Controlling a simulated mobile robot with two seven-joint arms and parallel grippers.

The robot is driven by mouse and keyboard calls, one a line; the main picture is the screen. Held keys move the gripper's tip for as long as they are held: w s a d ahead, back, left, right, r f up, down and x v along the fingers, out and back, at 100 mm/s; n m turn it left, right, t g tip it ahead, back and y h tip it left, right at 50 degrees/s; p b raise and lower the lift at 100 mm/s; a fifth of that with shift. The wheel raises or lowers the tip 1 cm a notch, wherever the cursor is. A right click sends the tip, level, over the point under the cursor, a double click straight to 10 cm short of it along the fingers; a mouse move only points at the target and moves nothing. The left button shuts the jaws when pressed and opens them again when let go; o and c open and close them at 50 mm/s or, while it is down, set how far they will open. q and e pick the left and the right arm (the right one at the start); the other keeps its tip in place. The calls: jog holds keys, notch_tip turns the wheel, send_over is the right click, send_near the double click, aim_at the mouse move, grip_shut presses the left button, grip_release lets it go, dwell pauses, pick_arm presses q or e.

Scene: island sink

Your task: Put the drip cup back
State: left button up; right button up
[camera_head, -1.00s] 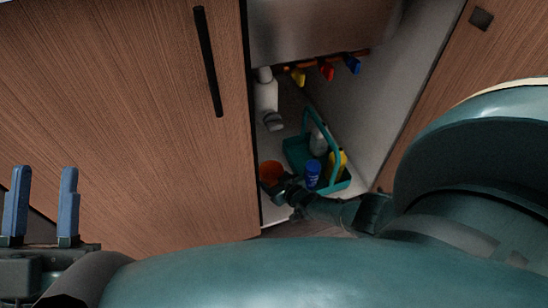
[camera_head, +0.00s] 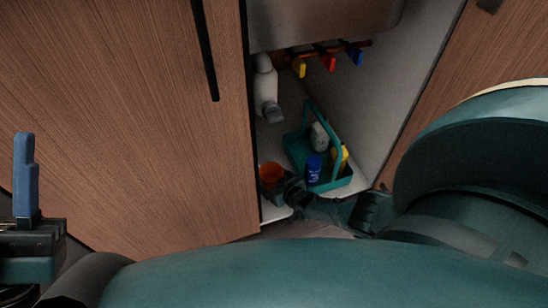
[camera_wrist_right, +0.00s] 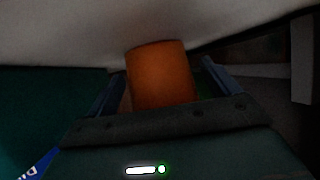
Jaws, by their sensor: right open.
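The orange drip cup (camera_head: 270,171) is low in the cabinet, left of the teal caddy, below and apart from the white drain pipe (camera_head: 264,88) with its grey lower end (camera_head: 274,114). My right gripper (camera_head: 274,185) is at the cup, its dark body partly hiding it. In the right wrist view the cup (camera_wrist_right: 160,77) is between the two open fingers of the right gripper (camera_wrist_right: 161,85). Whether they touch it I cannot tell. My left gripper (camera_head: 24,190) is outside the cabinet at the left edge, with one blue finger in view and no other finger beside it.
The teal caddy (camera_head: 340,185) holds a blue container (camera_head: 313,168), a yellow bottle (camera_head: 338,158) and a whitish bottle (camera_head: 319,136). Yellow, red and blue valve handles (camera_head: 329,61) hang above it. A wooden panel (camera_head: 130,110) borders the opening on the left.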

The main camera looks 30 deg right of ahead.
jog(key=shift+s+r, duration=0.15)
jog(key=shift+s, duration=0.05)
jog(key=p+v, duration=0.5)
jog(key=shift+s+r, duration=0.1)
jog(key=shift+r, duration=0.2)
jog(key=p+v, duration=0.3)
jog(key=v, duration=0.2)
jog(key=shift+s+f, duration=0.1)
jog(key=shift+s, duration=0.1)
pick_arm(q)
notch_tip(320, 180, down, 8)
jog(key=n+g+y, duration=0.1)
jog(key=n+y, duration=0.6)
jog(key=y, duration=0.1)
jog(key=shift+s+d+n+g, duration=0.15)
jog(key=shift+d+n+g, duration=0.05)
jog(key=shift+n+g, duration=0.1)
pick_arm(e)
jog(key=shift+s, duration=0.4)
pick_arm(q)
jog(key=shift+r+p, duration=0.1)
jog(key=shift+p, duration=0.2)
